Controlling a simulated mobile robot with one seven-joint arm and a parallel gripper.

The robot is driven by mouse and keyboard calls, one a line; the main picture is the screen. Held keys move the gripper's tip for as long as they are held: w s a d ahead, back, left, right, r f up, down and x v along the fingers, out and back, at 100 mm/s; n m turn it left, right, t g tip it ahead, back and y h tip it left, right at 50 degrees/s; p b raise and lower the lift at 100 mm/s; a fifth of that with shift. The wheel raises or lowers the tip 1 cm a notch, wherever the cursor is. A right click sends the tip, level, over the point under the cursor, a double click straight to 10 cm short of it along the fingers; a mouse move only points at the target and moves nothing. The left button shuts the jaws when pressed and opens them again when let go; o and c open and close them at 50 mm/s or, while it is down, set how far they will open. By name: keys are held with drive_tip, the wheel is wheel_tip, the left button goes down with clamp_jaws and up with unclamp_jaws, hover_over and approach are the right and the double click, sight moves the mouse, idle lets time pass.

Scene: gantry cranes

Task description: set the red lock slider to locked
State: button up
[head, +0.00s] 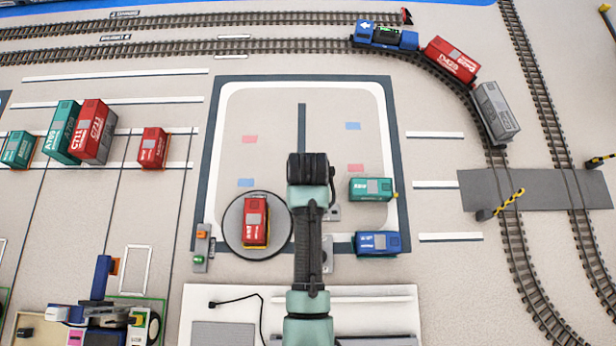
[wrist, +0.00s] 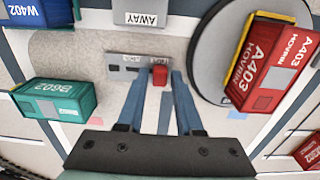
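The red lock slider (wrist: 159,75) shows in the wrist view as a small red block near the right end of a grey plate (wrist: 122,60) with small labels. My gripper (wrist: 158,82) has its two blue fingers apart, one on each side of the slider. A narrow gap seems to show on both sides; contact is not clear. In the head view my arm hides the slider, and only an edge of its plate (head: 334,213) shows. My fingertips are hidden there too.
A round turntable (head: 282,243) carries a red A403 container (head: 255,218), left of my arm. A teal container (head: 371,188) and a blue container (head: 378,243) stand to the right. A grey AWAY plate (wrist: 140,12) lies close by. The mat's upper part is mostly clear.

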clamp_jaws()
idle(1.1)
